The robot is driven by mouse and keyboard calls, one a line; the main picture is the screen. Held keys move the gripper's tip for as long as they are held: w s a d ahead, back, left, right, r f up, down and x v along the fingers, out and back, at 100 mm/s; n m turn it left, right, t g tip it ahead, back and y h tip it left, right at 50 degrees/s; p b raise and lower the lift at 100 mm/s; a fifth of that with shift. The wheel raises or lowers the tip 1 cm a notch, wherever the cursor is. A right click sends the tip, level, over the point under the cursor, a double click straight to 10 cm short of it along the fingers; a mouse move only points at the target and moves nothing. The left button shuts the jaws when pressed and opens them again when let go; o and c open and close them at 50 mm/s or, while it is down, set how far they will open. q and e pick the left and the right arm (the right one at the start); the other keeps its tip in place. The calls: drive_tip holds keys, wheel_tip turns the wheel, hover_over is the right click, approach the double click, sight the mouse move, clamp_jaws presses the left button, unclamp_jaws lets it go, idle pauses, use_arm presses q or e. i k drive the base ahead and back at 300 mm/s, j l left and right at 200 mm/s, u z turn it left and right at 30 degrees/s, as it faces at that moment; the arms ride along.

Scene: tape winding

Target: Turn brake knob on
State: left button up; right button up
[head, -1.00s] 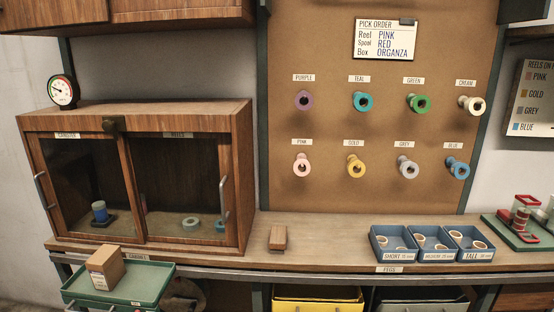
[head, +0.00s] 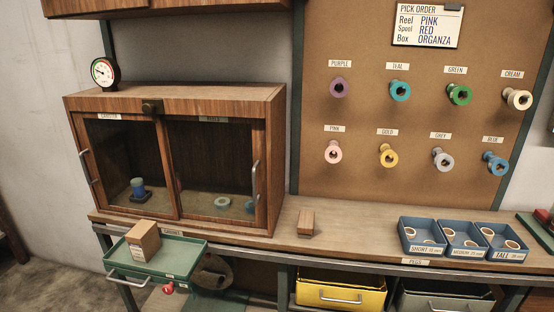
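Neither of my grippers is in view. No knob in the head view carries a readable brake label. A small red-pink knob-like piece (head: 168,289) shows below the front edge of the green tray (head: 185,262), at the lower left. A dark knob-like piece (head: 151,107) sits on the top frame of the wooden cabinet (head: 230,98), between its two glass doors. I cannot tell whether either one is the brake knob, nor how it is set.
The tray holds a brown box (head: 143,240). A wooden block (head: 306,223) and blue peg bins (head: 420,240) stand on the counter (head: 350,225). A yellow drawer (head: 340,290) is below. Reels hang on the pegboard (head: 410,110). Open floor (head: 50,285) shows at lower left.

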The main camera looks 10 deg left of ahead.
sight(168, 289)
drive_tip(key=u, duration=1.2)
